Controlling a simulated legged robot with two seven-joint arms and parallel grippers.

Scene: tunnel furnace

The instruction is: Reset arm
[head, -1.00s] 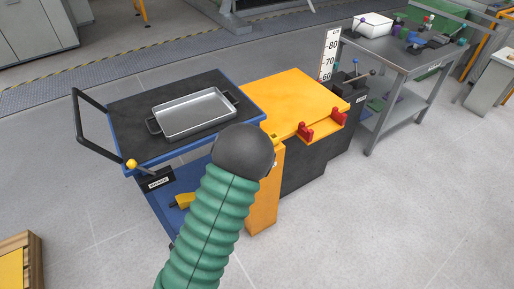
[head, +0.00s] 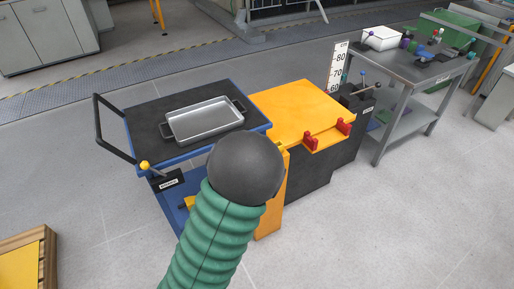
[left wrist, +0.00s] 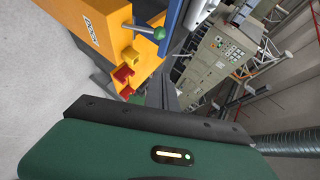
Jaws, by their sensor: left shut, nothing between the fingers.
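My arm, with a green ribbed sleeve and a dark rounded end, rises from the bottom of the head view in front of the trolley and the orange unit. I cannot tell from its shape which arm it is, and no gripper fingers show in that view. In the left wrist view my left gripper (left wrist: 168,92) shows as narrow dark fingers beyond the green housing and black edge. They are together and hold nothing. My right gripper is in neither view.
A blue-framed trolley (head: 150,112) carries a grey metal tray (head: 205,121). An orange-topped unit (head: 290,108) with red brackets (head: 343,127) adjoins it; orange parts also fill the left wrist view's upper left. A grey workbench (head: 428,70) stands right. Floor at right is clear.

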